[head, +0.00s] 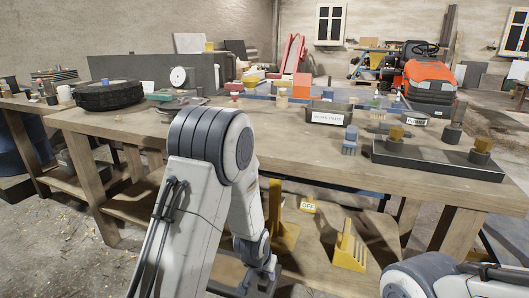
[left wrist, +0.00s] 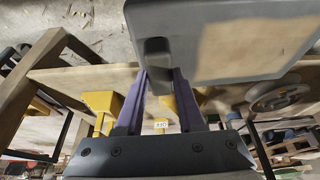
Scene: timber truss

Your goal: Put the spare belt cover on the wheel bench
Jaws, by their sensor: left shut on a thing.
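My left gripper (left wrist: 160,75) is shut on the dark handle (left wrist: 158,52) of a flat grey cover (left wrist: 215,15), which fills the upper right of the left wrist view. In the head view the left gripper (head: 266,264) hangs low in front of the bench, with part of the grey cover (head: 232,276) at the bottom edge. I cannot tell for sure that it is the spare belt cover. A long wooden bench (head: 270,150) carries a black tyre (head: 108,95) at its left; I take it as the wheel bench. My right gripper is out of view.
The bench top also holds a dial gauge (head: 179,77), a labelled grey bin (head: 328,113) and a dark plate with brass-coloured posts (head: 436,160). Yellow brackets (head: 348,248) and an OFF tag (head: 308,206) show below the top. Some front bench top is bare.

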